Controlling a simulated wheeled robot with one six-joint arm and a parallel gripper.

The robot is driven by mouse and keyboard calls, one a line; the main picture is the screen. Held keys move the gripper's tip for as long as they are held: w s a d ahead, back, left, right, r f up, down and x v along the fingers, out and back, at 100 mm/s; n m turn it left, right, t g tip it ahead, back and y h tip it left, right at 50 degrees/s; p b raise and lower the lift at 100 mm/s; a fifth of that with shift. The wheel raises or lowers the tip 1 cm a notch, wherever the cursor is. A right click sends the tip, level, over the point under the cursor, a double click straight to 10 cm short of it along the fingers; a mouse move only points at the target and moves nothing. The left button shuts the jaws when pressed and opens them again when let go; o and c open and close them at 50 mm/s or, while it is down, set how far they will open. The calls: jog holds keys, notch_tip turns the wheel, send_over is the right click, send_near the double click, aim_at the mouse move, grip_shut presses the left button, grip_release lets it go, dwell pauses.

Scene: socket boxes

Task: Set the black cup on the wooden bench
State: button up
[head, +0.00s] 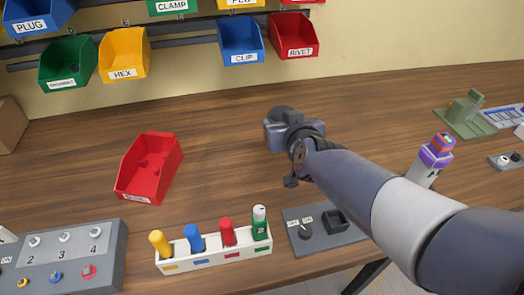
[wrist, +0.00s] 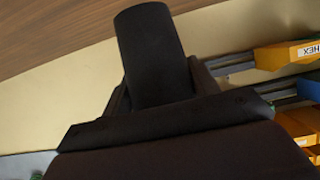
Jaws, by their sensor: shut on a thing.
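The black cup (wrist: 152,45) is between the jaws of my gripper (wrist: 160,88), which is shut on it; its outer end points to the top of the wrist view. In the head view my gripper (head: 287,124) is over the middle of the wooden bench (head: 215,120), and a dark rounded shape at its far end looks like the cup. My arm and gripper hide most of it. I cannot tell whether the cup touches the bench.
A red bin (head: 149,168) stands to the left. A marker rack (head: 214,248), a grey switch box (head: 65,255) and a dark control panel (head: 322,231) line the front. A purple bottle (head: 435,158) stands right. Labelled bins (head: 125,55) hang behind. Bench between is clear.

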jog(key=shift+f+b, duration=2.9)
jog(key=shift+f, duration=1.6)
jog(key=shift+f, duration=0.25)
jog(key=o, duration=0.9)
jog(key=shift+r, duration=0.2)
jog(key=shift+r, duration=0.2)
jog(key=shift+p+v, duration=3.35)
jog(key=shift+v, duration=2.6)
